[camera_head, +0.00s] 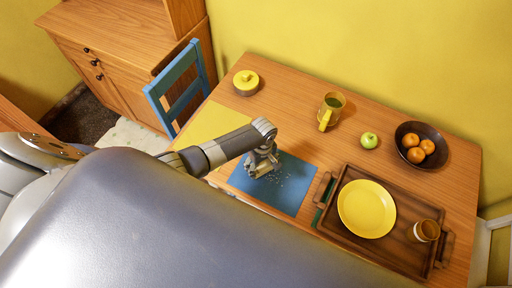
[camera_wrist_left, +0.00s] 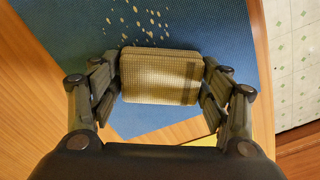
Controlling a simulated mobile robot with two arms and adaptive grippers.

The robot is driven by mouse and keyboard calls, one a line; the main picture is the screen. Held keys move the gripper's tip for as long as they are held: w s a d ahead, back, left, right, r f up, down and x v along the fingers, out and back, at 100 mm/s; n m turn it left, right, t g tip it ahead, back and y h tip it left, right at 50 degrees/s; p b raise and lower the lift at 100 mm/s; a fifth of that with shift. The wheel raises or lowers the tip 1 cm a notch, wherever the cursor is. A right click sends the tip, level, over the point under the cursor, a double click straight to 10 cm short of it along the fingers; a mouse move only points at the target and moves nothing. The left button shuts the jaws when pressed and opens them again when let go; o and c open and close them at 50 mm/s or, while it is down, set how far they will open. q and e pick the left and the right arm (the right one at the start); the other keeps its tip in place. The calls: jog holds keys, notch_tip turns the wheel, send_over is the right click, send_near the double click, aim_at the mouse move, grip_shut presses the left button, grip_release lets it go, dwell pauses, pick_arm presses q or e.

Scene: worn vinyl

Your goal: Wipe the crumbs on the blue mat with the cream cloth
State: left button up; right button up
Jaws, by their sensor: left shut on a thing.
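The blue mat (camera_head: 292,196) lies near the front edge of the wooden table, left of the tray. Light crumbs (camera_wrist_left: 147,22) are scattered on the mat; in the head view they show just right of my gripper. My left gripper (camera_head: 262,168) is over the left part of the mat. In the left wrist view my left gripper (camera_wrist_left: 161,85) is shut on the folded cream cloth (camera_wrist_left: 160,72), which has a dark stripe on one side. I cannot tell if the cloth touches the mat. In the head view the cloth is mostly hidden by the gripper. My right gripper is not in view.
A dark wooden tray (camera_head: 326,222) holds a yellow plate (camera_head: 366,208) and a cup (camera_head: 425,230). A yellow mat (camera_head: 214,124) lies left. A blue chair (camera_head: 178,82) stands left.

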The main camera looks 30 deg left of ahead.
pick_arm(q)
jog(key=shift+s+d, duration=0.1)
jog(key=shift+d, duration=1.1)
jog(key=shift+d, duration=0.1)
jog(key=shift+d, duration=2.5)
jog(key=shift+s+d+b, duration=0.15)
jog(key=shift+d+b, duration=0.2)
jog(key=shift+d, duration=2.25)
